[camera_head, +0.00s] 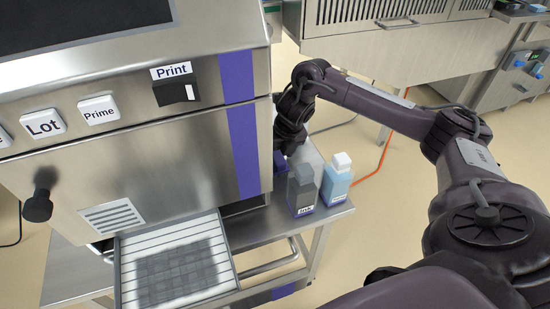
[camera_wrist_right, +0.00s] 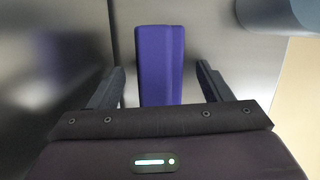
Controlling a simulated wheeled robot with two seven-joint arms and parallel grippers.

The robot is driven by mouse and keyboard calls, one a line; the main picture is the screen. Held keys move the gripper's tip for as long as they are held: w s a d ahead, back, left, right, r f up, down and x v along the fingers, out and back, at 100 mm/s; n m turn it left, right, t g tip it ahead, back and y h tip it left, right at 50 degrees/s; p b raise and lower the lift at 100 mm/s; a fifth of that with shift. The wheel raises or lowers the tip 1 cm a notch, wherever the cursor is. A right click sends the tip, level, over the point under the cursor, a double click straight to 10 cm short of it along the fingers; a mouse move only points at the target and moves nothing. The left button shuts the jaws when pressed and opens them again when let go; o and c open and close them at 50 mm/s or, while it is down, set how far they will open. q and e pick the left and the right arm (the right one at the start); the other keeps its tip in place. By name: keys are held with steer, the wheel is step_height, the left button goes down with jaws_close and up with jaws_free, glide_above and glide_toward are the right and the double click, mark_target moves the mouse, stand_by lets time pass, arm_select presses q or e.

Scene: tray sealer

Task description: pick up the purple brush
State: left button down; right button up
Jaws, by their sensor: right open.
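A purple block-like piece that looks like the purple brush (camera_wrist_right: 160,65) stands lengthwise in the middle of the right wrist view, against a grey metal surface. My right gripper (camera_wrist_right: 159,85) is open, with one finger on each side of the purple piece and a visible gap on both sides. In the head view my right gripper (camera_head: 284,148) reaches down beside the machine's right side, behind the bottles. A small purple patch (camera_head: 280,162) shows just below it, mostly hidden. My left gripper is out of view.
The steel machine (camera_head: 150,165) with labelled buttons fills the left. A grey ink bottle (camera_head: 301,192) and a light-blue bottle (camera_head: 337,180) stand at the steel table's (camera_head: 265,227) right side, close to my right gripper. A slatted tray (camera_head: 128,270) is in front.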

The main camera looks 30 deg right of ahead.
steer(key=shift+f, duration=0.2)
stand_by(0.3)
steer(key=c, duration=1.1)
